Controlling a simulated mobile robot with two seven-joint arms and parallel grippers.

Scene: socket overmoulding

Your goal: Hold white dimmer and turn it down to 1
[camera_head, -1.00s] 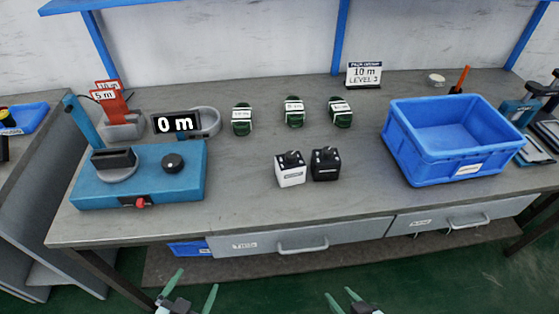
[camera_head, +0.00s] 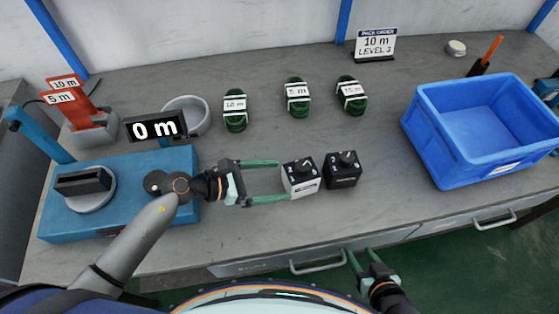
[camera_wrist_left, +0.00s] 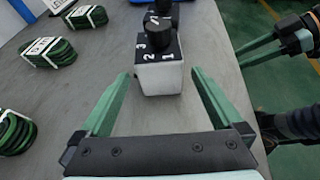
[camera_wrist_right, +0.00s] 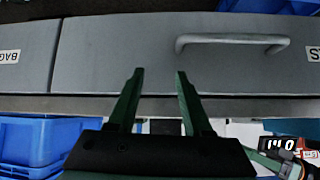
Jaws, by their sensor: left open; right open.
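The white dimmer (camera_head: 301,180) is a small white box with a black top and a black knob, upright on the grey table. It also shows in the left wrist view (camera_wrist_left: 161,78), with the digits 1, 2 and 3 around its knob (camera_wrist_left: 159,34). My left gripper (camera_head: 281,180) is open, its fingers pointing at the white dimmer from the left, one finger towards each side; they are not closed on it. The black dimmer (camera_head: 343,170) stands just right of the white one. My right gripper (camera_head: 362,254) is open and empty in front of the table edge, facing the drawers (camera_wrist_right: 120,55).
Several green cable coils (camera_head: 298,97) lie behind the dimmers. A blue crate (camera_head: 452,145) stands at the right. A blue machine (camera_head: 50,222) and a display reading 0 m (camera_head: 155,126) are at the left. A sign (camera_head: 376,44) reads 10 m, level 3.

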